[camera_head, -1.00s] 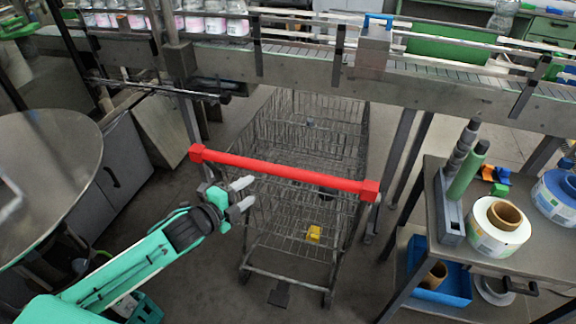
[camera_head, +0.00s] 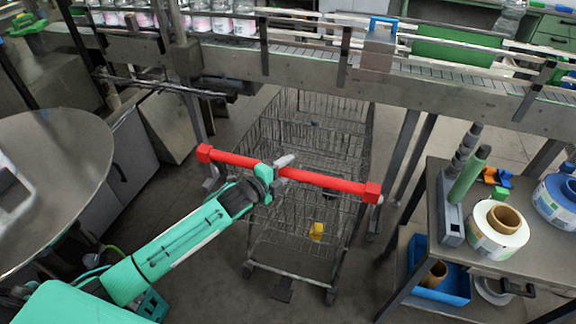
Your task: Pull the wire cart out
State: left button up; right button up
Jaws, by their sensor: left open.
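The wire cart (camera_head: 300,225) stands on the floor partly under the conveyor, its far end beneath the conveyor frame. Its red handle bar (camera_head: 325,181) faces me and runs across the middle of the view. A small yellow object (camera_head: 317,230) lies in the cart. My left gripper (camera_head: 281,174) is open at the handle, left of its middle, with one finger showing just above the bar. The gripper hides part of the bar, and I cannot tell if it touches. My right gripper is not in view.
The conveyor (camera_head: 420,82) with bottles crosses the back. A round metal table (camera_head: 85,150) stands at left. A bench (camera_head: 505,262) with label rolls (camera_head: 497,230) and a blue bin (camera_head: 442,278) stands close at right. The floor before the cart is clear.

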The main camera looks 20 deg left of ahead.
pick_arm(q)
jog(key=shift+w+d+f, duration=0.1)
jog(key=shift+w+d, duration=0.2)
jog(key=shift+w, duration=0.3)
grip_shut()
jog(key=shift+s, duration=0.15)
